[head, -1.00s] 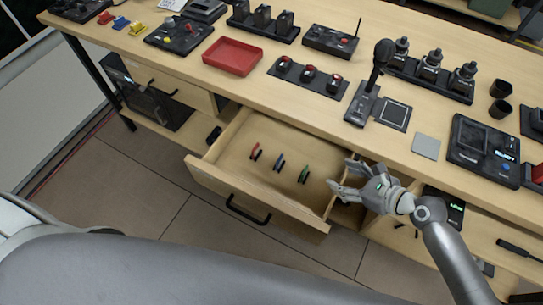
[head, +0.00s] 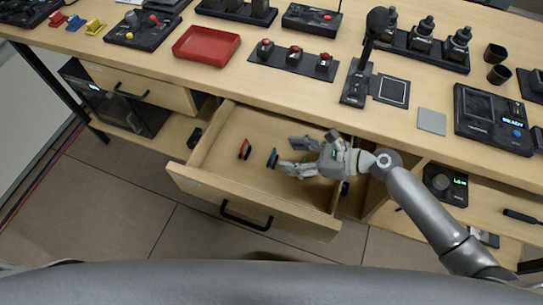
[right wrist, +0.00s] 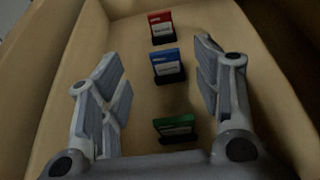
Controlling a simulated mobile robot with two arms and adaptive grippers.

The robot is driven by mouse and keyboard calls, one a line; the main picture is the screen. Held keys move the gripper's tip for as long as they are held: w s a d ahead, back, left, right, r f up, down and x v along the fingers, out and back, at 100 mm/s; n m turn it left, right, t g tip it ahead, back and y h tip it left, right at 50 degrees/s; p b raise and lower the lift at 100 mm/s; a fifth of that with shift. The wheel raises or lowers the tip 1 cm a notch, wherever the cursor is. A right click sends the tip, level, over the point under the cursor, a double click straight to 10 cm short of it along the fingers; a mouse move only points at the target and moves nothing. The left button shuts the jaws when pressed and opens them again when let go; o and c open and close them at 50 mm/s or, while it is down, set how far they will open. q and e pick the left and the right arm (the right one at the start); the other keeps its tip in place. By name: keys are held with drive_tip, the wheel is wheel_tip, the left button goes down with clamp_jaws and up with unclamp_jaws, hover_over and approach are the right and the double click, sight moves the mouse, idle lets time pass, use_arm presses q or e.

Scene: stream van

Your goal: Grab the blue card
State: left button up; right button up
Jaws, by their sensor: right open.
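The blue card (head: 272,158) stands upright in a small dark holder inside the open drawer (head: 262,195). In the right wrist view the blue card (right wrist: 166,64) is in the middle of a row, between the red card (right wrist: 161,24) and the green card (right wrist: 174,125). My right gripper (head: 287,158) is open and empty over the drawer, just right of the blue card in the head view. In the right wrist view its fingers (right wrist: 160,75) are apart, one on each side of the row, touching no card that I can see. The gripper mostly hides the green card in the head view. My left gripper is not in view.
The red card (head: 245,148) stands left of the blue one. A red tray (head: 206,45) and a microphone (head: 375,30) stand on the desk.

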sight(274, 153)
drive_tip(key=x, duration=0.5)
drive_tip(key=shift+w+a+f, duration=0.2)
drive_tip(key=shift+w+f, duration=0.1)
drive_tip(key=shift+f, duration=0.1)
drive_tip(key=c, duration=0.9)
